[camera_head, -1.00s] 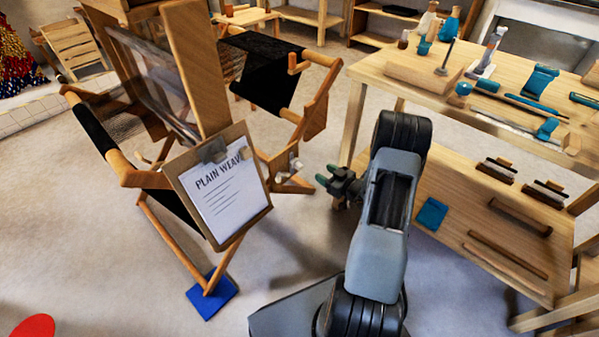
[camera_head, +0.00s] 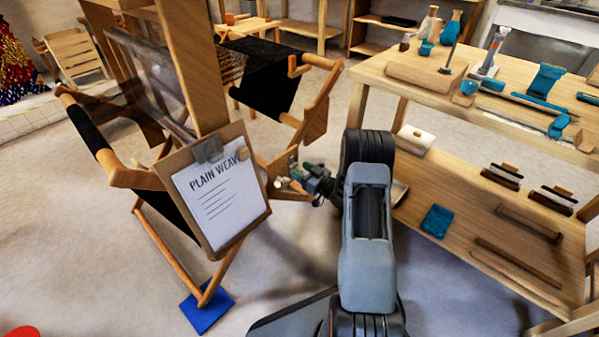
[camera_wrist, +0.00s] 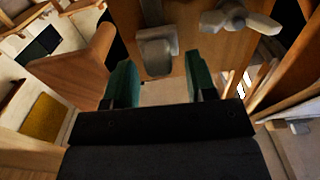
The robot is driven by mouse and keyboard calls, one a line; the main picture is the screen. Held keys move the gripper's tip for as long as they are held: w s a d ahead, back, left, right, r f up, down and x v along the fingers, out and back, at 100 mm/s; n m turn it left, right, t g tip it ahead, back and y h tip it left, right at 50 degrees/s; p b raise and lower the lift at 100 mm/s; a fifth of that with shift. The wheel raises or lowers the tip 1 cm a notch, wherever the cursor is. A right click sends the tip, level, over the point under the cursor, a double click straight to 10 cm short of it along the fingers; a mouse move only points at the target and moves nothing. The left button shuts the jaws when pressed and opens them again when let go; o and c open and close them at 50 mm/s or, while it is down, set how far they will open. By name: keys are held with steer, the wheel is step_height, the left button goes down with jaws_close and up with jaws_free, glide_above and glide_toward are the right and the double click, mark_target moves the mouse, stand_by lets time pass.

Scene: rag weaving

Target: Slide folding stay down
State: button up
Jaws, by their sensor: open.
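A grey metal tab (camera_wrist: 157,55) on a narrow vertical strip is fixed to a wooden loom part (camera_wrist: 185,22); it appears to be the folding stay's slide. My gripper (camera_wrist: 160,80) is open, with one green finger on each side of the tab. In the wrist view the tab is a little ahead of the fingertips, and I cannot tell if either touches it. A grey winged knob (camera_wrist: 238,18) sits right of the tab. In the head view my gripper (camera_head: 308,180) is at the lower right side of the loom (camera_head: 200,75), and the metal fittings there are small and partly hidden.
A clipboard (camera_head: 222,225) marked "PLAIN WEAVE" hangs on the loom's front, left of my gripper. A wooden shelf table (camera_head: 480,110) with tools stands close on the right. A blue pad (camera_head: 208,312) lies under a loom foot. A slanted wooden piece (camera_wrist: 75,68) is beside the left finger.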

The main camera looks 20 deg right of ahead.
steer(key=shift+x, duration=0.8)
steer(key=shift+c, duration=0.4)
